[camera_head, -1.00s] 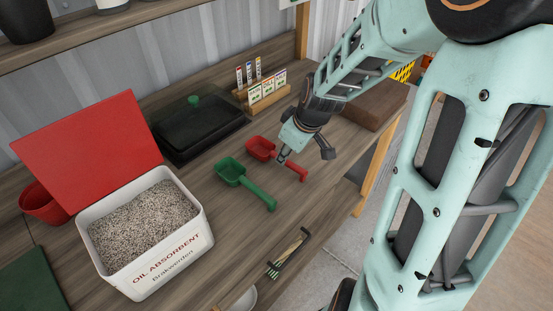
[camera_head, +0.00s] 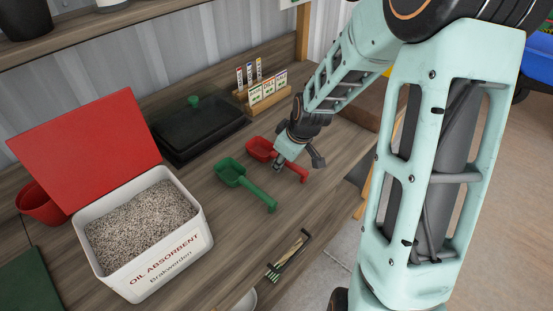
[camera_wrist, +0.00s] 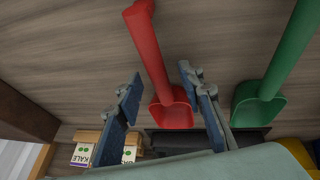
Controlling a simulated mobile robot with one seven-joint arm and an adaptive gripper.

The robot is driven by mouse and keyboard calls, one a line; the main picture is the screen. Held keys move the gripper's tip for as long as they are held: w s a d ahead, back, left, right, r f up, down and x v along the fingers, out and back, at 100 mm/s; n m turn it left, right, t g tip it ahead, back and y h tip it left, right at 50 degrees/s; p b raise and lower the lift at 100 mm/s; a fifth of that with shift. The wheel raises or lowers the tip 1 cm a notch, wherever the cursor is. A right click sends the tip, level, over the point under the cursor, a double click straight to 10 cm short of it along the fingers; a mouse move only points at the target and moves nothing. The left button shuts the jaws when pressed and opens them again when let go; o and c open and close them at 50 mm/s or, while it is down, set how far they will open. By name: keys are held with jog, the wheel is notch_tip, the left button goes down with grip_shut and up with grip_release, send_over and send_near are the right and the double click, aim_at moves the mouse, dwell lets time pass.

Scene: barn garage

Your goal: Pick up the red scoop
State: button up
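The red scoop (camera_head: 260,148) lies on the wooden workbench, its handle pointing to the lower right in the head view. My gripper (camera_head: 281,160) is over it, near where bowl and handle meet, and hides part of the scoop. In the wrist view the red scoop (camera_wrist: 172,112) shows between my two blue-padded fingers, its handle running up to the top edge. The fingers of my gripper (camera_wrist: 160,95) are spread apart, with a gap on each side of the scoop. I see no contact with it.
A green scoop (camera_head: 231,172) lies close to the left of the red one. A white oil absorbent bin (camera_head: 192,250) with a red lid, a black covered tray (camera_head: 190,138), a seed packet rack (camera_head: 270,101) and a small hand rake (camera_head: 288,257) are also on the bench.

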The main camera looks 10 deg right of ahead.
jog(key=shift+f, duration=0.25)
dwell(0.3)
grip_shut()
